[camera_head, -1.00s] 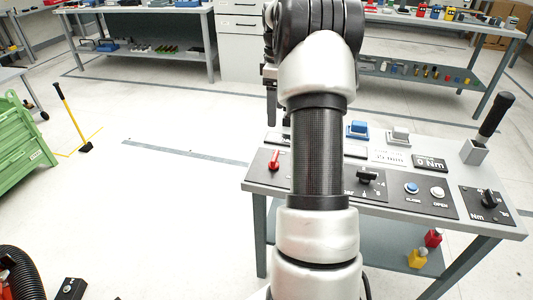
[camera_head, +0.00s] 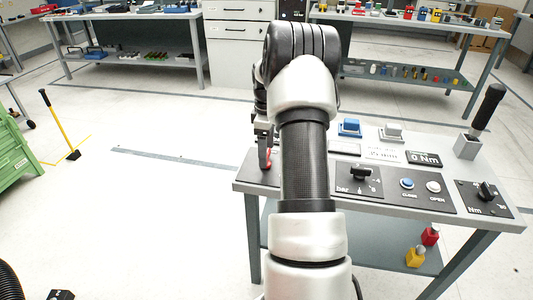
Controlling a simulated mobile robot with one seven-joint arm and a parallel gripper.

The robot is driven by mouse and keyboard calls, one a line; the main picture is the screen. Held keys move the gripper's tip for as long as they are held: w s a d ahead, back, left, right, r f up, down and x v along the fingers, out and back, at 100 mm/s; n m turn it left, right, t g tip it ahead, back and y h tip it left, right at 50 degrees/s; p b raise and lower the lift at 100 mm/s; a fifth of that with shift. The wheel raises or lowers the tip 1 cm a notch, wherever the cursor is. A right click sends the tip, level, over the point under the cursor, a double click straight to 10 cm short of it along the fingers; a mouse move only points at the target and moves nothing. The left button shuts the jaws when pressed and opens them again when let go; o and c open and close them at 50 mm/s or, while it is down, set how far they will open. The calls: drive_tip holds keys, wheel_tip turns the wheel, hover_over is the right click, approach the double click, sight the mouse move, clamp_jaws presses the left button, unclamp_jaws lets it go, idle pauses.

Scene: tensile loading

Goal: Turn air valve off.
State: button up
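The likely air valve is a small red lever (camera_head: 267,160) on a black plate at the left end of the control table (camera_head: 240,186). Only part of the lever shows. My gripper (camera_head: 265,154) points down right at the lever, at the left edge of my arm. Its fingers overlap the lever in the picture. I cannot tell whether they touch it or are closed around it. My arm hides the part of the panel just right of the lever.
A black bar knob (camera_head: 361,173), a blue button (camera_head: 407,184), a white button (camera_head: 433,187) and an Nm knob (camera_head: 487,191) are on the panel. A black-handled lever (camera_head: 489,107) stands at the right. Open floor lies left of the table.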

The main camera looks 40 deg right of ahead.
drive_tip(key=shift+f, duration=0.25)
drive_tip(key=c, duration=1)
drive_tip(key=shift+c, duration=0.2)
